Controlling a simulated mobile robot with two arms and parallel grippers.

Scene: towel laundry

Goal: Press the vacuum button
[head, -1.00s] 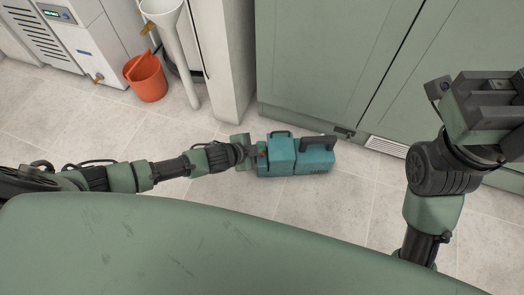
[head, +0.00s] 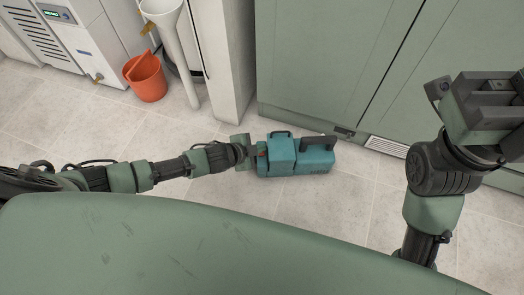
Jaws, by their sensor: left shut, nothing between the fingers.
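The vacuum (head: 290,157) is a teal box-shaped unit with a dark handle on top, standing on the tiled floor in the middle of the head view. My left gripper (head: 257,155) is at its left end, shut and empty, with its fingertips at or very close to the vacuum's side. The button is not clearly visible; the gripper covers that part, and I cannot tell whether it is touched. My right gripper (head: 490,100) is raised at the right, away from the vacuum; its fingers are not clear enough to tell their state.
Green cabinets (head: 330,60) with a floor vent (head: 387,147) stand behind the vacuum. An orange bucket (head: 147,79) and a white basin on a pedestal (head: 172,40) are at the upper left. The floor in front of the vacuum is clear.

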